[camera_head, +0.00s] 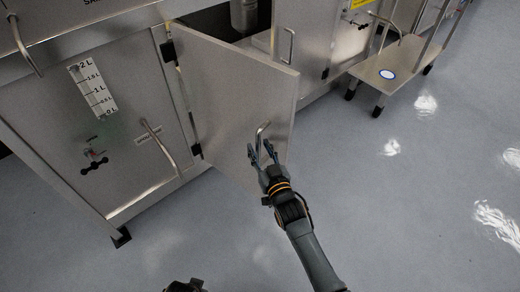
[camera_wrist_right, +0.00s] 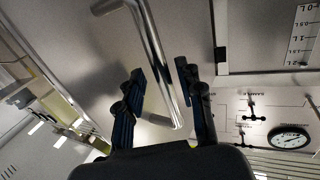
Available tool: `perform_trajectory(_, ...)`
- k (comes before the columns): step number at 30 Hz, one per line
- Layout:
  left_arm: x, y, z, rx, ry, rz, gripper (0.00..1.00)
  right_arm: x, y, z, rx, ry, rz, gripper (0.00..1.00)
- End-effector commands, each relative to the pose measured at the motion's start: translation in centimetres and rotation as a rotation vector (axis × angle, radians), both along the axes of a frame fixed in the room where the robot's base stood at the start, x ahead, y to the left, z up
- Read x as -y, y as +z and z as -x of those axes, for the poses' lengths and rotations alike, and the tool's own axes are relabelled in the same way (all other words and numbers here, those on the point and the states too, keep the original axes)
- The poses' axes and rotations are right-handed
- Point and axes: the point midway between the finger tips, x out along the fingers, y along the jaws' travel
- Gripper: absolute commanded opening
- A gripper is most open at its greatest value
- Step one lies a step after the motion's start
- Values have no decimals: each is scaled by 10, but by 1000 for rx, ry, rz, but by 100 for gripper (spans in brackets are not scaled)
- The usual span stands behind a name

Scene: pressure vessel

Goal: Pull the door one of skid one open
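The grey metal door (camera_head: 235,95) of the skid stands partly open, swung out from its hinges on its left edge. Its bar handle (camera_head: 262,130) is near the free edge. My right gripper (camera_head: 262,155) is at this handle, its fingers on either side of it. In the right wrist view the handle (camera_wrist_right: 160,55) passes between the two fingers of my right gripper (camera_wrist_right: 160,75). The fingers are apart, with visible gaps beside the bar. My left gripper is not clearly seen; only a dark part of mine shows at the bottom edge of the head view.
A closed panel (camera_head: 80,130) with a level scale and its own handle (camera_head: 160,147) is left of the door. A cabinet with a handle (camera_head: 287,46) is behind. A cart (camera_head: 385,68) stands at the upper right. The floor (camera_head: 400,210) on the right is clear.

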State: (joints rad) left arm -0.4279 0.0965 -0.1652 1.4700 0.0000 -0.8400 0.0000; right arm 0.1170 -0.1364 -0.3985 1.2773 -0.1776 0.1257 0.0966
Motion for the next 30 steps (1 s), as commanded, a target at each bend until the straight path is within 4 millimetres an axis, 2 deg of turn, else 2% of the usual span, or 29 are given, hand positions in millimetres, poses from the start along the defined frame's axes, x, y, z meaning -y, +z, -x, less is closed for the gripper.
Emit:
perform_trajectory(8, -1, -1, 3, -6, 2, -1, 42, 2, 1, 7, 2, 1, -2, 37)
perform_trajectory(11, -1, -1, 2, -5, 1, -2, 42, 8, 1, 20, 2, 1, -2, 37)
perform_trajectory(21, -2, 0, 1, -3, 1, -2, 42, 39, 0, 84, 0, 0, 0, 37)
perform_trajectory(25, -2, 0, 0, -2, 0, -2, 42, 48, 1, 100, 0, -1, 0, 37)
perform_trajectory(30, -2, 0, 0, -1, 1, -3, 42, 52, 1, 109, 1, -2, 0, 37)
